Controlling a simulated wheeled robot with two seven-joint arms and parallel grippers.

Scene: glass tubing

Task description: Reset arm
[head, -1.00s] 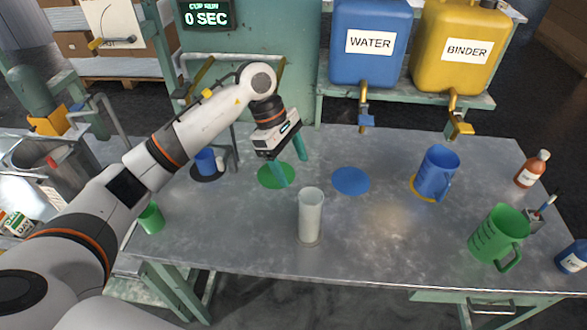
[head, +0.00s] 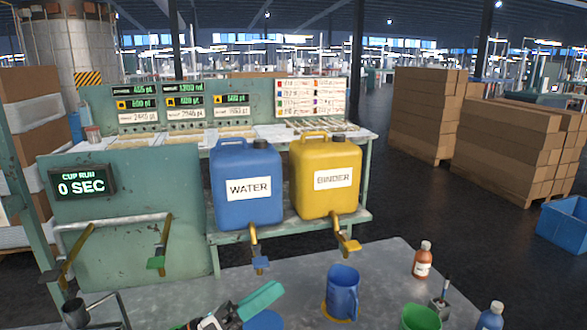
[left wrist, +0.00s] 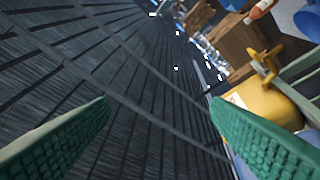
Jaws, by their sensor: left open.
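My left gripper (head: 258,302) is at the bottom of the head view, raised above the grey worktable (head: 390,270); one green finger shows clearly there. In the left wrist view its two green fingers (left wrist: 160,100) are spread wide apart with nothing between them. The gripper is open and empty. The rest of my left arm is mostly below the head picture. My right gripper is not in view.
A blue jug (head: 342,292), a green jug (head: 421,318), an orange bottle (head: 422,262) and a blue bottle (head: 490,318) stand on the table. The blue water tank (head: 247,205) and yellow binder tank (head: 325,195), with taps, stand behind it.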

